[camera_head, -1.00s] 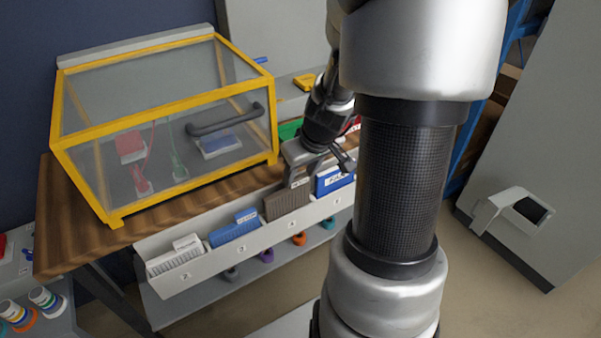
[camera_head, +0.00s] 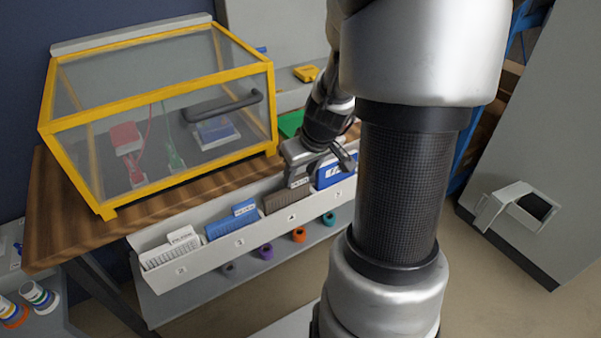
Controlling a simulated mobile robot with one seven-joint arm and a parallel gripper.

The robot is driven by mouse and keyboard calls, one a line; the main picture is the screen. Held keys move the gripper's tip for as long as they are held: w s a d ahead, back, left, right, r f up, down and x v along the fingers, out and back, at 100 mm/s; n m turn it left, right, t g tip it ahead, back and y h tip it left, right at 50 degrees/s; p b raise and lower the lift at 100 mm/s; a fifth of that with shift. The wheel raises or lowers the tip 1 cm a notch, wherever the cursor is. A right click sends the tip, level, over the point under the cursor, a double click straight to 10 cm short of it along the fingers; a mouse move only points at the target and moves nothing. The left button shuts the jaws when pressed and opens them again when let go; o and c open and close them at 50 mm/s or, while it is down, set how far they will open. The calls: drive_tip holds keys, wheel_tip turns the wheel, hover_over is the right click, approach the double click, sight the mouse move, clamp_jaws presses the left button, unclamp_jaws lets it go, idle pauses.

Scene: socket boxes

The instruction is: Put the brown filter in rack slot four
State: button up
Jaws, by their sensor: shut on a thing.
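The brown filter (camera_head: 280,202) is a brown pleated block in the white front rack (camera_head: 215,262), above the label that looks like 4. Its lower part is hidden behind the rack's front wall. My gripper (camera_head: 298,178) is above the filter's right end and shut on its top tab, which is mostly covered by the fingers. The exact finger contact is small and hard to see.
A white filter (camera_head: 170,256) and a blue filter (camera_head: 228,226) sit in slots to the left. Another blue filter (camera_head: 335,172) stands close to my gripper's right. A yellow-framed clear case (camera_head: 160,110) stands behind the rack.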

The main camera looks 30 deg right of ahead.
drive_tip(key=shift+f, duration=0.3)
drive_tip(key=o, duration=1.1)
drive_tip(key=shift+r, duration=0.1)
drive_tip(key=shift+p+v, duration=4.6)
drive_tip(key=shift+v, duration=4.05)
